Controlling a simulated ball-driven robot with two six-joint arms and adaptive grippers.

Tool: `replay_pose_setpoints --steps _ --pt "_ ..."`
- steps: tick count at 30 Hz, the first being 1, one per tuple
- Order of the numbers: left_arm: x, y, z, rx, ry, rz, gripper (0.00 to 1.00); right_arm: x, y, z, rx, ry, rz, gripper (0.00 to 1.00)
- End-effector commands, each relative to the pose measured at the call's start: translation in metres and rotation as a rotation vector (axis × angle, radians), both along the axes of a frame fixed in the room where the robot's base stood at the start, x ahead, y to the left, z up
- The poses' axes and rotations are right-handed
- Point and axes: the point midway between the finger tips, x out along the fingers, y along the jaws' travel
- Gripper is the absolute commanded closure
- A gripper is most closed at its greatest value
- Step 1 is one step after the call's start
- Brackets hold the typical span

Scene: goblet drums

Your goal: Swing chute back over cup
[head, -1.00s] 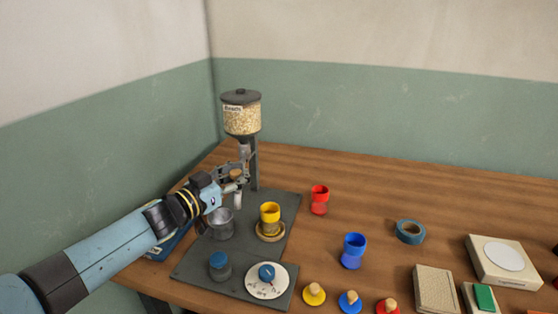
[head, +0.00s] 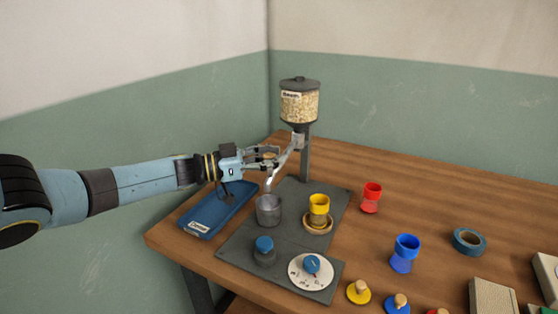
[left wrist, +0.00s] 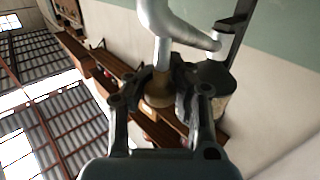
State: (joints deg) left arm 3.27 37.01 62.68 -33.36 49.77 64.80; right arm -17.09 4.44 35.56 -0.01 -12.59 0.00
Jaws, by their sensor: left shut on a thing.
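The chute (head: 281,166) is a bent grey tube hanging below the bean hopper (head: 299,104). Its lower end points down over the grey metal pot (head: 268,212), left of the yellow cup (head: 319,206). The yellow cup stands upright on a round wooden coaster (head: 318,227). My left gripper (head: 274,156) is shut on the chute's wooden knob, beside the tube. In the left wrist view the fingers (left wrist: 160,85) close around this tan knob (left wrist: 157,92), with the grey chute (left wrist: 172,22) above. My right gripper is not in view.
A blue tray (head: 218,211) lies left of the dark mat (head: 246,243). A red cup (head: 371,197), blue cup (head: 404,254) and tape roll (head: 469,241) stand to the right.

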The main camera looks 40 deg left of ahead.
Motion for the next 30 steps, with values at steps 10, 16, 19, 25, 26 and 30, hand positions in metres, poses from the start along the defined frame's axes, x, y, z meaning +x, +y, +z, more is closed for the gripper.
replay_pose_setpoints --steps 10,16,19,25,26,30 --pt "-0.004 0.004 -0.007 0.009 0.016 0.005 0.70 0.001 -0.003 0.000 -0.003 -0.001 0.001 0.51" --pt "-0.003 0.003 -0.004 0.006 0.010 0.004 0.49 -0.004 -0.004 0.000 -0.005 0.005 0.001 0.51" --pt "-0.002 0.003 -0.003 0.005 0.009 0.004 0.49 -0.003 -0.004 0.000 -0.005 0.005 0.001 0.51" --pt "-0.006 0.005 -0.003 0.006 0.008 0.004 0.49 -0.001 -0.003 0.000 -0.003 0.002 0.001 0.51" --pt "-0.009 0.007 -0.003 0.007 0.009 0.004 0.49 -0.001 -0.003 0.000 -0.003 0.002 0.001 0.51" --pt "-0.030 0.019 -0.004 0.010 0.013 0.004 0.49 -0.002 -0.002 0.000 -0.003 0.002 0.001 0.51"
